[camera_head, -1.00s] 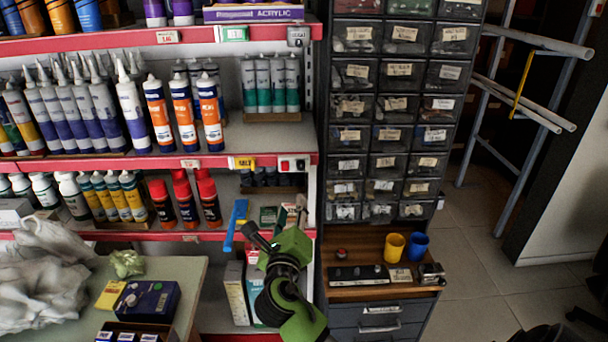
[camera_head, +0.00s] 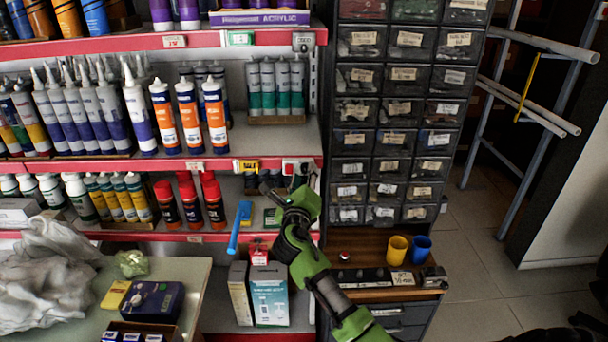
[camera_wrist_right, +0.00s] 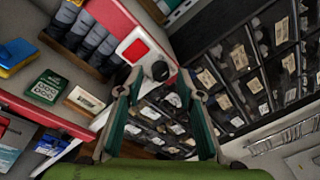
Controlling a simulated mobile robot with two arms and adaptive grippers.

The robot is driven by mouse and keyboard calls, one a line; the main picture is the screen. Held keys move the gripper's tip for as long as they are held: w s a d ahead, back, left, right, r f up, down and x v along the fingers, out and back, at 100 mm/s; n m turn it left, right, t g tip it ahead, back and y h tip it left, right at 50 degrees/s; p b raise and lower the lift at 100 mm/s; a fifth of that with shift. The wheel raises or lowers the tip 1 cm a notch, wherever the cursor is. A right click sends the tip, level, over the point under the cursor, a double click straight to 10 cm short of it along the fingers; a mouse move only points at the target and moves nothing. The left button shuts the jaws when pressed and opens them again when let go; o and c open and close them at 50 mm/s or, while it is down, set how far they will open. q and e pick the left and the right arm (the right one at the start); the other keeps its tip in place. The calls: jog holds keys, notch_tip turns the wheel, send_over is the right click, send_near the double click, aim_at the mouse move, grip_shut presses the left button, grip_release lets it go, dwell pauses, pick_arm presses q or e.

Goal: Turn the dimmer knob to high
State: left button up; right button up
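In the head view my right gripper (camera_head: 283,190) is just below the plate. My left gripper is not in view.
Shelves with tubes and bottles (camera_head: 190,200) stand to the left. A drawer cabinet (camera_head: 390,110) stands close on the right. Yellow and blue cups (camera_head: 397,250) stand on the wooden ledge.

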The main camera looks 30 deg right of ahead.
jog(key=shift+w+d, duration=0.15)
jog(key=shift+w, duration=0.05)
grip_shut()
